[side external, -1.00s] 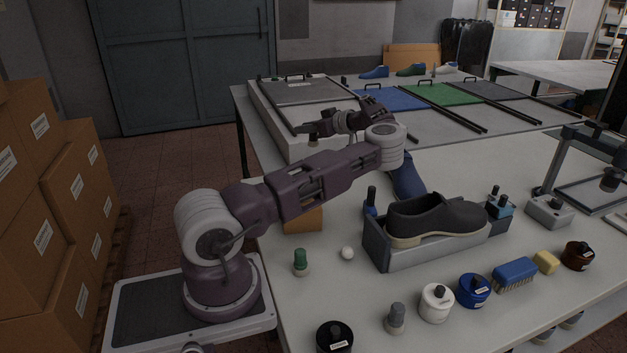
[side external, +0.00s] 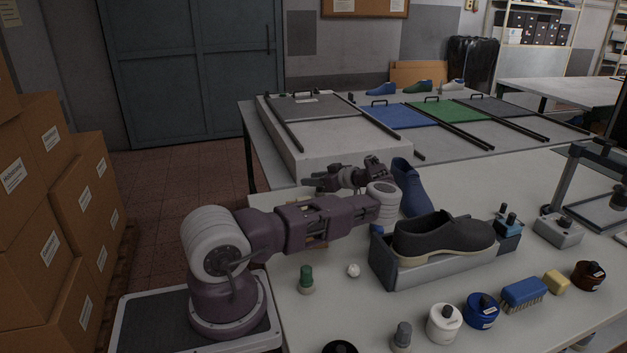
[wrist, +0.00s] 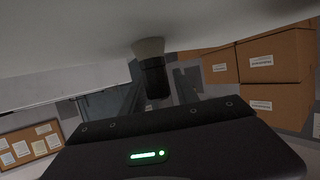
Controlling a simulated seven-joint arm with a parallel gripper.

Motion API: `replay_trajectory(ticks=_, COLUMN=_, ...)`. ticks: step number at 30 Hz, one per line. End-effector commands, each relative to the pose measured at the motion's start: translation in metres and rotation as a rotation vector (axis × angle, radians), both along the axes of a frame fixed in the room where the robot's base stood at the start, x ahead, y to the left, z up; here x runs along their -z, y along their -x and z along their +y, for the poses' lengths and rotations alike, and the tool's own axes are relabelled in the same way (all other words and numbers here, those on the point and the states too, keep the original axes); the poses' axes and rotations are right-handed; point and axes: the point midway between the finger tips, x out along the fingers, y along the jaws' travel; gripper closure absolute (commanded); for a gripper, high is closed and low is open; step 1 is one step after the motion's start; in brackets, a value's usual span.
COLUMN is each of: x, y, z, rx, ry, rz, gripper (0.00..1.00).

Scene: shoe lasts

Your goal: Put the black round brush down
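The black round brush (wrist: 155,78) shows in the wrist view, with a dark handle and a pale round head. Its head meets or nearly meets the pale surface at the top of that picture; I cannot tell if it touches. My gripper (side external: 318,183) is low over the left part of the work table (side external: 345,305) in the side view, left of the blue shoe last. The brush cannot be made out there.
A grey holder (side external: 385,272) with a dark shoe (side external: 440,236) stands right of my arm, with the blue last (side external: 412,187) behind it. A green-handled brush (side external: 306,280) and a white ball (side external: 353,271) are in front. Several jars and brushes line the front edge.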

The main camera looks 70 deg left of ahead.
Motion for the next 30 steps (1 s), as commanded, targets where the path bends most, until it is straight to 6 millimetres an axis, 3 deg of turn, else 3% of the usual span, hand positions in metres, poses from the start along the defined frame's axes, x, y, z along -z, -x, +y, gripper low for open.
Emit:
replay_trajectory(ticks=11, x=-0.002, y=-0.002, z=-0.003, rx=0.001, ry=0.0, rz=0.0, gripper=0.55)
replay_trajectory(ticks=24, x=-0.037, y=-0.056, z=-0.083, rx=0.002, ry=0.0, rz=-0.001, gripper=0.55)
replay_trajectory(ticks=30, x=-0.054, y=-0.057, z=-0.098, rx=-0.022, ry=0.053, rz=-0.031, gripper=0.55)
